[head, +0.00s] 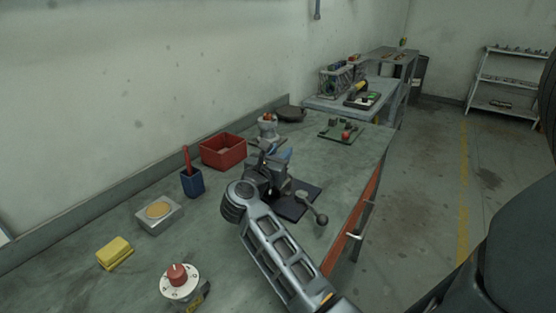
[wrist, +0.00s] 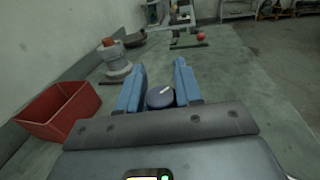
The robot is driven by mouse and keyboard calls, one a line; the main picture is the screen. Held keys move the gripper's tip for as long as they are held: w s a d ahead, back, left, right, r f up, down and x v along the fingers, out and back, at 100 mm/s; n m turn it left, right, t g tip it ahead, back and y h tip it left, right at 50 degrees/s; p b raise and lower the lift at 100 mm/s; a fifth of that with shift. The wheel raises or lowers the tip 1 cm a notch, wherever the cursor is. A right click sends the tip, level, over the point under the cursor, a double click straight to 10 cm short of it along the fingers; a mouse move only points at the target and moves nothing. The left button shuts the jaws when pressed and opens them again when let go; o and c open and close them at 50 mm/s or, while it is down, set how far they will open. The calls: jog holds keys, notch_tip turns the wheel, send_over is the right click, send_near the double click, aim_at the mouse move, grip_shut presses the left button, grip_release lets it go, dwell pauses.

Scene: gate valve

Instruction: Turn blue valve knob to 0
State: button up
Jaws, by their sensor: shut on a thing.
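The blue valve knob (wrist: 161,97) is a round dark blue cap with a white pointer mark on top, which slants up to the right in the wrist view. My gripper (wrist: 159,82) has its two light blue fingers on either side of the knob, shut on it. In the head view my gripper (head: 279,157) is over the middle of the workbench, and the knob is hidden behind my gripper and arm. The scale around the knob and any 0 mark cannot be read.
A red open box (head: 223,151) stands left of my gripper. A grey fitting with an orange-red top (head: 267,126) stands just behind. A white dial with a red knob (head: 177,276) is at the front. A dark plate (head: 293,206) lies beside my arm.

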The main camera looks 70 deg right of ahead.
dwell(0.3)
jog(key=o, duration=1)
jog(key=shift+w+a+b, duration=0.15)
jog(key=shift+a+b, duration=0.3)
jog(key=shift+a, duration=1.5)
jog(key=shift+w+a+b, duration=0.1)
jog(key=shift+a+b, duration=0.35)
jog(key=shift+a, duration=1.5)
